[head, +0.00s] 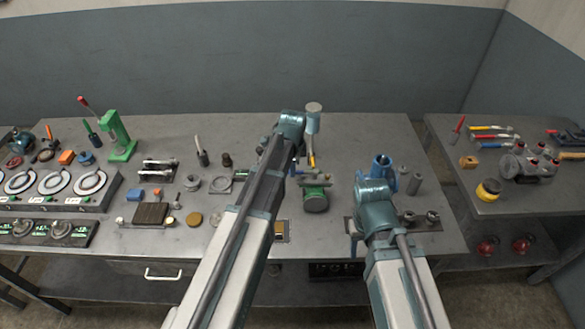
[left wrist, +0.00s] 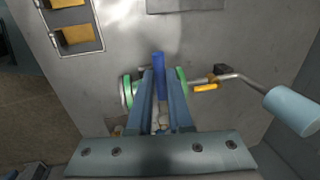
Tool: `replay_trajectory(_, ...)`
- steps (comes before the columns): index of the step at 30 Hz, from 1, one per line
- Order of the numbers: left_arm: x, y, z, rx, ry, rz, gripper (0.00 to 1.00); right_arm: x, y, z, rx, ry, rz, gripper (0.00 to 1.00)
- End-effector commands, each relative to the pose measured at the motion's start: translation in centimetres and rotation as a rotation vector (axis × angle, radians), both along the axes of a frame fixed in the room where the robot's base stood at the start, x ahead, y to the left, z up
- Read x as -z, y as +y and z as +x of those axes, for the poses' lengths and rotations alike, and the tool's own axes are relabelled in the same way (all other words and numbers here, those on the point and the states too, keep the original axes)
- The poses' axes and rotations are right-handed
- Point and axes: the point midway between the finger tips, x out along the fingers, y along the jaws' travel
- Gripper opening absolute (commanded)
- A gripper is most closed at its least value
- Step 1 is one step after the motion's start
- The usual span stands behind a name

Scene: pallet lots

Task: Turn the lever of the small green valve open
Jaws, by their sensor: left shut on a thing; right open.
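The gripper is shut on the blue lever (left wrist: 158,62), whose tip stands out beyond the fingers. In the head view my left fingers are mostly hidden behind the arm. My right gripper (head: 357,240) is open, low over the bench's front right, partly hidden by its own wrist.
A bent grey pipe with a yellow handle (left wrist: 205,87) and a pale blue cylinder (left wrist: 292,108) is right of the valve in the left wrist view. A blue object (head: 383,165) stands behind my right wrist. Gauges (head: 55,182) and a green press (head: 118,135) are left.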

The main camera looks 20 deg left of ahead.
Motion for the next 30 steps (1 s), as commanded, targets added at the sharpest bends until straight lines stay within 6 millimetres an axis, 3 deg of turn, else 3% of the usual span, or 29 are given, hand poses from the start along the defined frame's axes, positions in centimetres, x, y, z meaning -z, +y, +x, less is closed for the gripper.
replay_trajectory(11, 0.0, -0.5, -1.0, -0.122, 0.001, -0.001, 0.00, 0.0, 0.0, 0.0, 0.000, 0.000, 0.000, 0.51)
replay_trajectory(30, 0.0, -3.7, -4.1, -0.711, 0.001, 0.001, 0.00, 0.0, 0.0, 0.0, 0.000, 0.000, 0.000, 0.51)
